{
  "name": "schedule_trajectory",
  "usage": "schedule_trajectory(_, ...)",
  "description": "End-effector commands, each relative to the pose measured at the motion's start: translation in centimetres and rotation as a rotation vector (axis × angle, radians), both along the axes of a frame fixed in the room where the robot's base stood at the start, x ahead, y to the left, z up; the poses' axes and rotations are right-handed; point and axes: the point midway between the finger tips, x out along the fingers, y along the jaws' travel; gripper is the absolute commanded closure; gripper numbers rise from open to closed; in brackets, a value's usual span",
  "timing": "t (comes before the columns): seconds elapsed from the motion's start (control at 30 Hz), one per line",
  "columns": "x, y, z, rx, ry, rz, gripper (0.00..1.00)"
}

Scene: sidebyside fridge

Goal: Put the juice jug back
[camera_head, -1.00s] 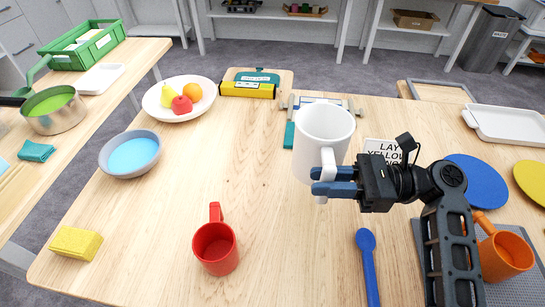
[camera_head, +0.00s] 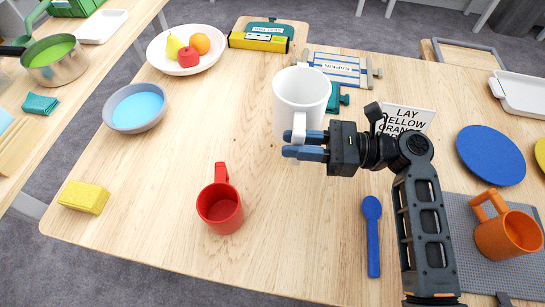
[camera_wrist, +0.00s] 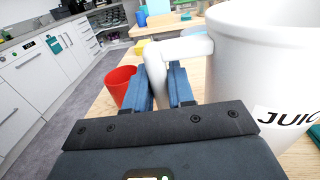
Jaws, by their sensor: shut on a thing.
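The white juice jug (camera_head: 298,98) is upright and held above the wooden table. In the wrist view the jug (camera_wrist: 262,62) fills the right side and shows part of a label reading "JUIC". My gripper (camera_head: 304,146) is shut on the jug's handle; in the wrist view its two blue fingers (camera_wrist: 162,88) press on either side of the handle. The jug hides part of the table behind it. I cannot tell its exact height over the table.
A red mug (camera_head: 220,207) stands left of and nearer than the jug. A blue spoon (camera_head: 373,240), a sign (camera_head: 405,120) and a blue plate (camera_head: 490,155) are to the right. A blue-grey bowl (camera_head: 135,107), fruit bowl (camera_head: 187,48) and yellow sponge (camera_head: 84,197) are left. Table before the jug is clear.

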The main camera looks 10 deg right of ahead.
Motion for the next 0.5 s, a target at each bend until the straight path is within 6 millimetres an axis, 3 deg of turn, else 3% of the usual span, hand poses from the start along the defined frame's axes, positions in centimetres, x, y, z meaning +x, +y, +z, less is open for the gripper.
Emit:
schedule_trajectory(0.2, 0.7, 3.8, -2.2, 0.001, 0.001, 0.003, 1.00)
schedule_trajectory(0.5, 1.0, 4.8, -4.5, 0.001, 0.002, 0.000, 1.00)
